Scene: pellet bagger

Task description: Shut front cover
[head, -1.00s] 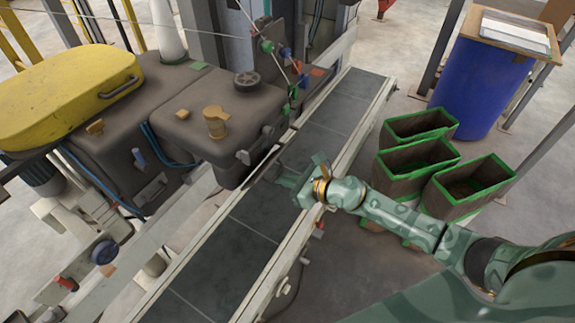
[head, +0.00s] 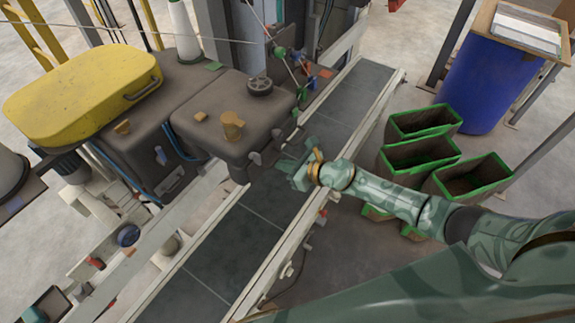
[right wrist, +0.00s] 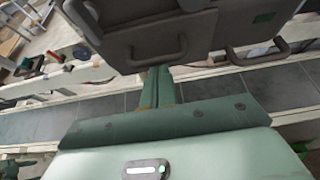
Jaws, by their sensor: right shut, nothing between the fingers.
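The grey-brown machine housing (head: 225,100) stands left of the conveyor in the head view, with an orange knob and a black round cap on top. In the right wrist view a grey-brown panel with a bar handle (right wrist: 160,48) fills the upper middle; I take it for the front cover, but how far it stands open is unclear. My right gripper (head: 289,172) is shut and empty over the conveyor, beside the housing's right side. In the right wrist view its fingertips (right wrist: 157,72) are close below the panel's lower edge; contact cannot be told. My left gripper is not in view.
The conveyor belt (head: 245,235) runs diagonally under my right gripper, between pale rails. Several green-rimmed bins (head: 420,153) and a blue drum (head: 488,75) stand to the right. A yellow lid (head: 80,95) sits at the left. Thin rods and clamps rise behind the housing.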

